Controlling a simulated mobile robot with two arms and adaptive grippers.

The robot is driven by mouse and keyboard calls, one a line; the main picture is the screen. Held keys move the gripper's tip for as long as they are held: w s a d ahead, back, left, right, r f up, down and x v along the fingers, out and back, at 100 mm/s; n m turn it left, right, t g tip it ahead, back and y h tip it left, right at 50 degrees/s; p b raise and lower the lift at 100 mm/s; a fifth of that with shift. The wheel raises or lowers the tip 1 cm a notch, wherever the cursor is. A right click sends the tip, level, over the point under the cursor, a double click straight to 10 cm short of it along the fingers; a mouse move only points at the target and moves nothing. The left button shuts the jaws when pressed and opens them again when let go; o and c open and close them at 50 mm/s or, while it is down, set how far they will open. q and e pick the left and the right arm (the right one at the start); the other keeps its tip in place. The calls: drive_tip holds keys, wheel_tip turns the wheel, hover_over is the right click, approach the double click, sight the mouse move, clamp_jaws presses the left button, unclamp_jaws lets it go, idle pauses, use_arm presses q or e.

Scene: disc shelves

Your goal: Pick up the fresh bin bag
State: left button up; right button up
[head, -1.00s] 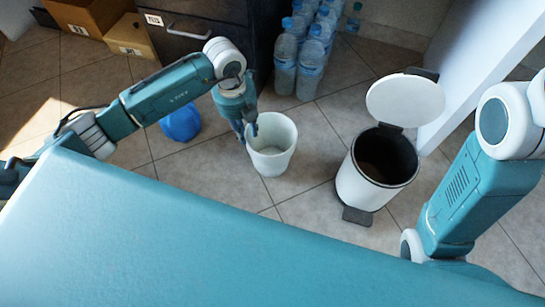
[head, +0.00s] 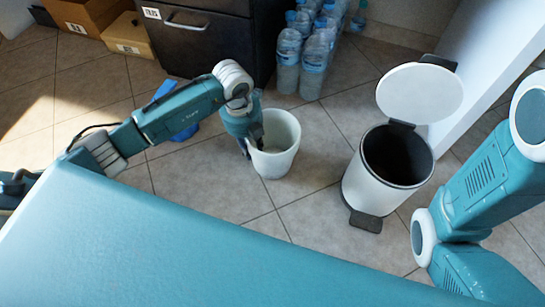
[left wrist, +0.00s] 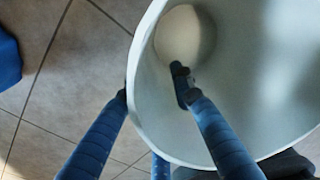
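A blue object (head: 186,133) lies on the floor behind my left forearm, which hides part of it; I cannot tell for sure whether it is the bin bag. Its edge also shows at the left of the left wrist view (left wrist: 8,58). My left gripper (head: 254,147) is at the left rim of a white bucket (head: 281,158). In the left wrist view, one finger is inside the bucket (left wrist: 265,70) and the others are outside, with the rim between them. The fingers look spread, and the bucket looks empty. My right gripper is out of view.
A white pedal bin (head: 372,190) stands to the right with its lid (head: 420,92) up and a dark interior. Several water bottles (head: 313,65) stand by a dark drawer cabinet (head: 215,45). Cardboard boxes (head: 128,36) are at the back left. A white panel (head: 490,70) is at the right.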

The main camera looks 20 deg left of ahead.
use_arm(q)
drive_tip(key=shift+r, duration=0.1)
drive_tip(key=shift+c, duration=0.5)
clamp_jaws()
